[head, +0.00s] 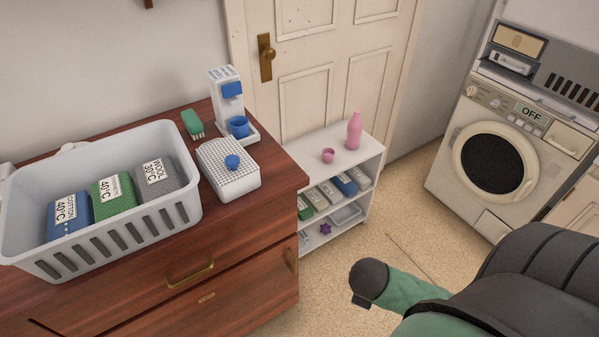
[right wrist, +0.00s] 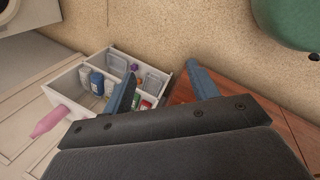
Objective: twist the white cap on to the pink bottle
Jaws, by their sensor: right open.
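The pink bottle (head: 354,130) stands upright on top of the low white shelf (head: 370,158) beside the door. It also shows in the right wrist view (right wrist: 50,122), at the left edge of that shelf. I cannot make out a white cap in either view. My right gripper (right wrist: 162,76) is open and empty, its two blue-grey fingers apart, with the shelf and dresser beyond them. In the head view my right arm is at the lower right, apart from the bottle. My left gripper is not in view.
A small pink cup (head: 328,156) stands near the bottle. The wooden dresser (head: 225,285) at left holds a grey basket (head: 60,260), a white gridded box (head: 232,180) and a dispenser (head: 222,90). A washing machine (head: 455,150) stands at right. The floor between is clear.

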